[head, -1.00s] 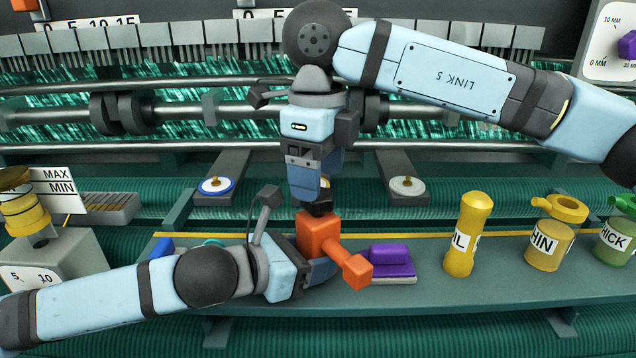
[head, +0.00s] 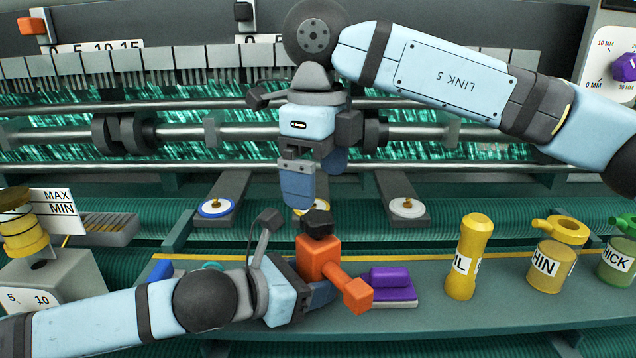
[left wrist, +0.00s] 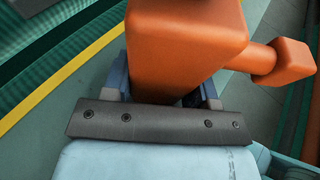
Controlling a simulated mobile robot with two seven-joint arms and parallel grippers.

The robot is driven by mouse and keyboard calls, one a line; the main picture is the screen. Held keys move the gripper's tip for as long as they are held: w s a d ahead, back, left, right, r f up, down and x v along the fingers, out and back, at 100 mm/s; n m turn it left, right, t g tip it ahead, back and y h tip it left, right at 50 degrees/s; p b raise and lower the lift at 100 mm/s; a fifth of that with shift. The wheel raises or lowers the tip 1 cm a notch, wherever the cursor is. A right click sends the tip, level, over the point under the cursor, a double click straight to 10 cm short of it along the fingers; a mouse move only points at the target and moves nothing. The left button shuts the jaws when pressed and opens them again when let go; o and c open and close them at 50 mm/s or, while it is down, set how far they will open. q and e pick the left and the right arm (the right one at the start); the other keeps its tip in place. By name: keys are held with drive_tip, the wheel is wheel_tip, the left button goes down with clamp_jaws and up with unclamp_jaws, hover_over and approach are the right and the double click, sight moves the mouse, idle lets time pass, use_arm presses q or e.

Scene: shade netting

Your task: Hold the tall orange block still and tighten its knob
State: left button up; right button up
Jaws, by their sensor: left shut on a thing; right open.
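The tall orange block (head: 318,258) stands on the green shelf, with an orange arm ending in a small cube sticking out to the right. Its black knob (head: 317,223) sits on top. My left gripper (head: 318,290) is shut on the block's lower part from the left; in the left wrist view its fingers (left wrist: 168,92) lie on both sides of the orange block (left wrist: 185,45). My right gripper (head: 298,185) is open and empty, pointing down above and slightly left of the knob, apart from it. The knob is not visible in the left wrist view.
A purple block (head: 390,278) on a pale base sits just right of the orange block. A yellow bottle (head: 467,255), a yellow can (head: 552,265) and a green can (head: 617,255) stand farther right. Round discs on grey arms (head: 407,206) lie behind. A gauge stand (head: 45,285) is at left.

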wheel_tip(320, 180, up, 10)
drive_tip(key=shift+r, duration=0.2)
use_arm(q)
drive_tip(key=o, duration=1.3)
drive_tip(key=shift+a, duration=0.1)
